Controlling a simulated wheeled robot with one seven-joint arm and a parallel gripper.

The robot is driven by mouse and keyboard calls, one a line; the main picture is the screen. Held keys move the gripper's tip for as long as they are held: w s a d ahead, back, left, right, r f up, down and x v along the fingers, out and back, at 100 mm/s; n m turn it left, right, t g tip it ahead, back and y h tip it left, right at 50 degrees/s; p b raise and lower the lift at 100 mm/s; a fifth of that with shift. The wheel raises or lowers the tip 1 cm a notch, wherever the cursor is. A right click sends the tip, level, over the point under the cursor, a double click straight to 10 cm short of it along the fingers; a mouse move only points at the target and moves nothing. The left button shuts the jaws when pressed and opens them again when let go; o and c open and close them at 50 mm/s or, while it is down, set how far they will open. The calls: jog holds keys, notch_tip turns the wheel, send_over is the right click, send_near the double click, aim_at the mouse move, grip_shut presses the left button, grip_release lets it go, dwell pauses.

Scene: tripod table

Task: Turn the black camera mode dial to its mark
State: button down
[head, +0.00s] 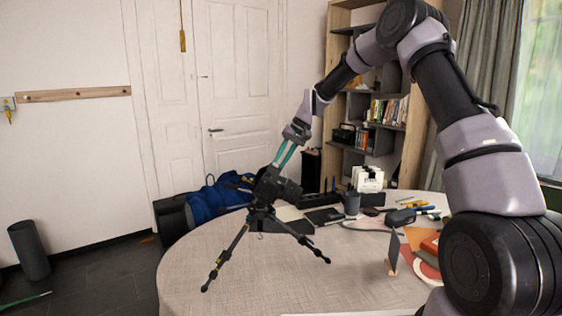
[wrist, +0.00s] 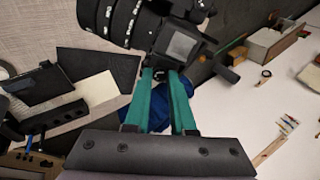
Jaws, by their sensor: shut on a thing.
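The black camera (head: 277,188) sits on top of a tripod (head: 237,252) that stands on the round table (head: 210,262). In the wrist view the camera (wrist: 182,46) fills the top middle, with its ringed lens to the left. My gripper (head: 276,166) reaches down to the camera from above. Its two teal fingers (wrist: 162,72) are close together at the camera's near edge, shut on the small black mode dial (wrist: 160,74). The dial is mostly hidden between the fingertips, and its mark cannot be made out.
The tripod's legs spread over the table. A dark cup (head: 351,203), pens and a grey case (head: 400,218) lie to the right, with an upright card (head: 393,252) nearer. A blue bag (head: 215,197) is behind the table. The front left of the tabletop is clear.

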jog(key=shift+n, duration=1.8)
jog(key=c, duration=0.8)
grip_release()
jog(key=shift+o, duration=0.2)
jog(key=shift+a, duration=0.1)
